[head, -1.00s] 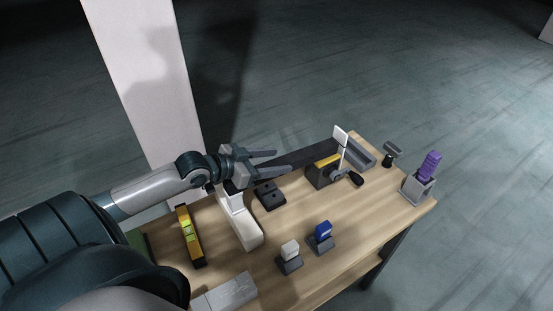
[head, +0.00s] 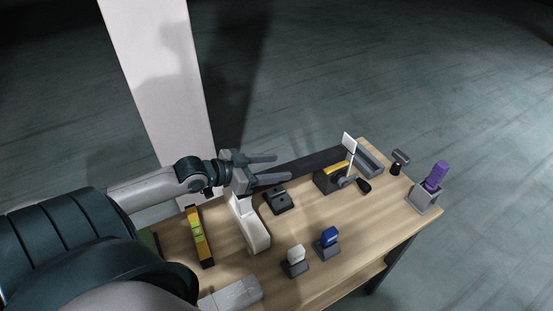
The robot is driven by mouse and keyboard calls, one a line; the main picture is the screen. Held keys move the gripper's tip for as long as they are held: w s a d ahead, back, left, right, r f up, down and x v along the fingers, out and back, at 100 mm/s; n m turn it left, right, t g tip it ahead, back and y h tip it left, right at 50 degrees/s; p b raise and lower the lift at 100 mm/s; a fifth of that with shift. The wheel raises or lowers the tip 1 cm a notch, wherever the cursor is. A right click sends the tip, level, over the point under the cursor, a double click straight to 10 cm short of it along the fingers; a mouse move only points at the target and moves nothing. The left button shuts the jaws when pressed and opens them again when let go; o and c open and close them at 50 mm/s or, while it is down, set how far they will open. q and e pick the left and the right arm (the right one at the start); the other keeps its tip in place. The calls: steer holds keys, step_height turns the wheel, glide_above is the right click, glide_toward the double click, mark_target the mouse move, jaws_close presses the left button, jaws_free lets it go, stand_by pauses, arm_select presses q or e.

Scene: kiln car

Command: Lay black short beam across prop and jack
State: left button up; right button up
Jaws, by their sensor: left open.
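The black beam (head: 312,163) is long and dark and runs along the back of the table. Its right end is behind the jack, and its left end is between or behind my left gripper's fingers. My left gripper (head: 278,168) is open at that end; I cannot tell whether it touches the beam. The yellow and dark jack (head: 329,181), with a crank, stands right of centre. A white prop with a long foot (head: 255,235) stands below my left gripper, which hides its top. I cannot tell what the beam rests on. My right gripper is out of view.
A yellow level (head: 199,240) lies at the left. A small dark block (head: 279,201), white-topped (head: 296,261) and blue-topped (head: 328,243) holders stand in front. A grey channel (head: 368,162) and a holder with a purple piece (head: 435,178) are at the right. A pale pillar (head: 165,80) rises behind.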

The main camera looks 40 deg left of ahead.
arm_select(q)
steer(key=shift+p+v, duration=0.8)
steer(key=shift+v, duration=0.45)
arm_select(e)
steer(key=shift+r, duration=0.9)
arm_select(q)
steer(key=shift+r, duration=0.15)
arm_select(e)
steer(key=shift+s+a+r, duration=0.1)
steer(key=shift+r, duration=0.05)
